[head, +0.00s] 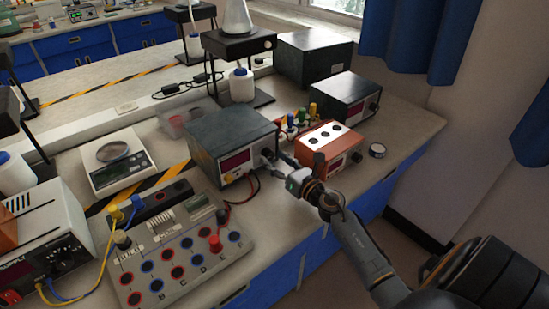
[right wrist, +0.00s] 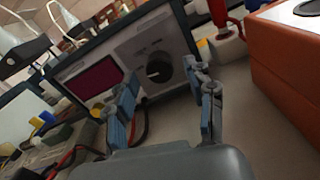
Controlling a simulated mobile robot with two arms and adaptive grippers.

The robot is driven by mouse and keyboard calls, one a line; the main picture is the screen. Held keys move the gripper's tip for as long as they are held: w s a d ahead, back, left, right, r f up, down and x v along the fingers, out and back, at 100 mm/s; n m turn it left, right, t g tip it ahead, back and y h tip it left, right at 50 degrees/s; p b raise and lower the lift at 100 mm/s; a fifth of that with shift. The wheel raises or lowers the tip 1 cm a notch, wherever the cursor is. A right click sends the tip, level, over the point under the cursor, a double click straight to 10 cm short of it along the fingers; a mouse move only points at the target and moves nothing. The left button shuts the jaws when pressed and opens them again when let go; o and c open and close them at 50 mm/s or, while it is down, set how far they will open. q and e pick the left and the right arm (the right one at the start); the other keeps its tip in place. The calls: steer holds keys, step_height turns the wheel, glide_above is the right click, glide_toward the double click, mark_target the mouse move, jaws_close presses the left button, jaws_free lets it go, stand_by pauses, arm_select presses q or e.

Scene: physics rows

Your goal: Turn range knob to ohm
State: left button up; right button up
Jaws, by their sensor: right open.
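The range knob (right wrist: 158,69) is a round dark dial with a pale pointer mark, on the light front panel of a dark box-shaped meter (head: 225,135). The panel also carries a dark red display (right wrist: 93,82), left of the knob. My right gripper (head: 279,161) is in front of the panel's right part and partly hides the knob in the head view. In the right wrist view, its two blue-padded fingers (right wrist: 168,100) are open, one on each side of the knob as seen, with nothing between them. Contact cannot be told. The dial lettering is too small to read. My left gripper is not in view.
An orange box (head: 332,143) stands close to the right of my right gripper. Red and black leads (head: 245,187) hang from the meter's front. A grey socket board (head: 180,250) lies in front, and a balance (head: 117,160) stands to the left.

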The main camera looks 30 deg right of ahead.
steer(key=shift+w, duration=0.4)
steer(key=shift+c, duration=0.6)
jaws_close()
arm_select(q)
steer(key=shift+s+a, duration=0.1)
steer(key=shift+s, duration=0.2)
